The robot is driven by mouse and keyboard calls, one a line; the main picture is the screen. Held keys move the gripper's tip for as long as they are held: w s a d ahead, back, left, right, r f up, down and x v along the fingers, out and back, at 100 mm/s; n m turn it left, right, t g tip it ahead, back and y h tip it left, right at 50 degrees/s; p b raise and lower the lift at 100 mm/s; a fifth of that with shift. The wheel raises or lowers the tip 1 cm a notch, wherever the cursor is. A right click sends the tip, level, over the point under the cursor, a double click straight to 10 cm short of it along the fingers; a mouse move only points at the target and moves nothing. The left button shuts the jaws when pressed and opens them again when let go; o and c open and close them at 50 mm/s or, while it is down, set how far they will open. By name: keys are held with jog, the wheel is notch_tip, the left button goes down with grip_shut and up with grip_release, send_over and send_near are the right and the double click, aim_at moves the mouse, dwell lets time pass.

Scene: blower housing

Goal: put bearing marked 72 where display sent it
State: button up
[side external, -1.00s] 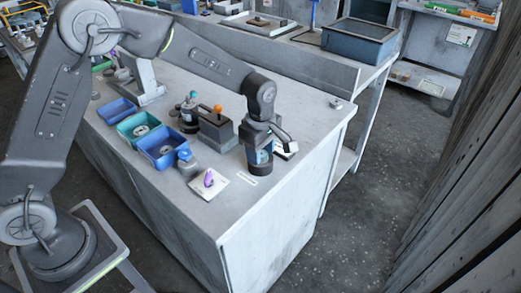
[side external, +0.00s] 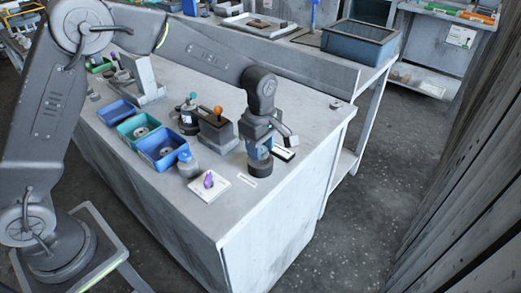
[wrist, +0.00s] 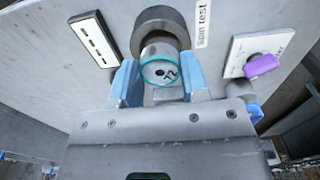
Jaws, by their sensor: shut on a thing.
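My gripper (wrist: 159,76) is shut on a pale round bearing (wrist: 158,52) with a teal ring around its marked face. The dark mark looks like a turned 72 but is hard to read. A dark round post (wrist: 163,22) lies just beyond the bearing, beside the "spin test" label (wrist: 202,24). I cannot tell whether the bearing touches the post. In the side view my gripper (side external: 259,152) is above the dark post (side external: 260,168), and the bearing is hidden. A white panel (wrist: 97,42) with dark marks lies left in the wrist view; its writing is unreadable.
A white plate with a purple knob (side external: 208,180) stands left of the post. Blue (side external: 117,110), green (side external: 130,132) and blue (side external: 150,152) bins line the left side. A grey fixture with an orange knob (side external: 217,110) stands close behind. The bench's right corner is mostly clear.

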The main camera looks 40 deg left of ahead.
jog(key=shift+r, duration=2.1)
jog(key=shift+r, duration=0.1)
notch_tip(320, 180, up, 10)
jog(key=r, duration=0.1)
jog(key=a+n, duration=0.4)
jog(key=a, duration=3)
jog(key=s+a+n, duration=0.1)
jog(key=s+a, duration=0.5)
jog(key=a, duration=0.4)
jog(key=s+a+n, duration=0.1)
jog(key=s+a, duration=0.6)
jog(key=a, duration=0.3)
notch_tip(320, 180, down, 16)
jog(key=shift+r, duration=0.25)
jog(key=shift+f, duration=2.05)
